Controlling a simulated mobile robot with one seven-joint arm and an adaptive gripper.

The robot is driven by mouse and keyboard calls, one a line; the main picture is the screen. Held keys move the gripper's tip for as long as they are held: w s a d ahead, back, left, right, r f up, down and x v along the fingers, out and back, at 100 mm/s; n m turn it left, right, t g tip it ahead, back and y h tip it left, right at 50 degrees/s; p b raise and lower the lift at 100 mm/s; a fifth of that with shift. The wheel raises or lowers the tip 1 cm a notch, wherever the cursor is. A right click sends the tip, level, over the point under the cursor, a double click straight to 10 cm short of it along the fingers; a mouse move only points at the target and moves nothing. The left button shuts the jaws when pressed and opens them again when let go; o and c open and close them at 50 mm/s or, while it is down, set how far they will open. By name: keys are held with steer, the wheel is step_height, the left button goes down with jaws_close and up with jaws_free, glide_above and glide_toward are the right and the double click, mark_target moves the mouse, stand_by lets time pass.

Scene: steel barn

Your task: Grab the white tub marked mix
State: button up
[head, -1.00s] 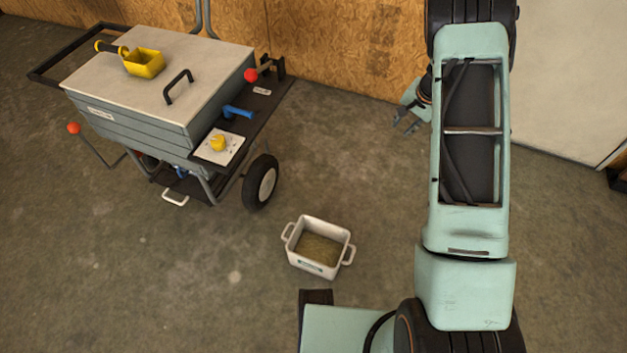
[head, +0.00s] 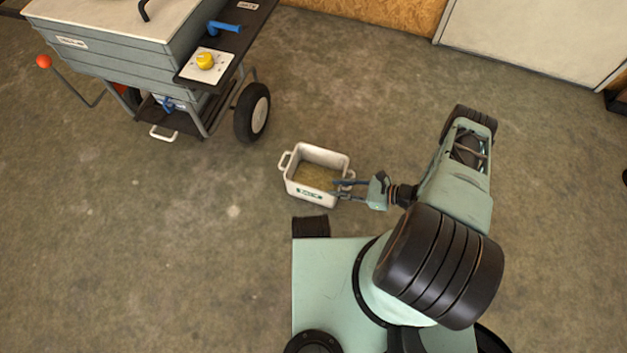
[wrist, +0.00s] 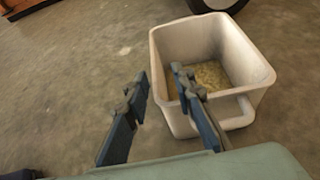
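The white tub (head: 311,193) stands upright on the concrete floor, with a handle at each end, a small label on its front and yellowish grainy stuff inside. The label is too small to read. My gripper (head: 338,189) is at the tub's right end, by the right handle. In the wrist view the tub (wrist: 172,52) fills the upper right.
A grey wheeled cart (head: 120,62) stands at the upper left, its black wheel (head: 252,112) a little beyond the tub. A yellow knob (head: 205,61) and a blue-handled thing (head: 224,27) are on its side shelf. The floor left of the tub is clear.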

mark_target(309, 187)
steer(key=b+x, duration=0.1)
steer(key=x, duration=0.2)
steer(key=b+x, duration=0.1)
steer(key=x, duration=0.3)
steer(key=s+b+x, duration=0.1)
steer(key=x, duration=0.3)
steer(key=shift+s+a+f, duration=0.1)
steer(key=shift+a, duration=0.1)
jaws_close()
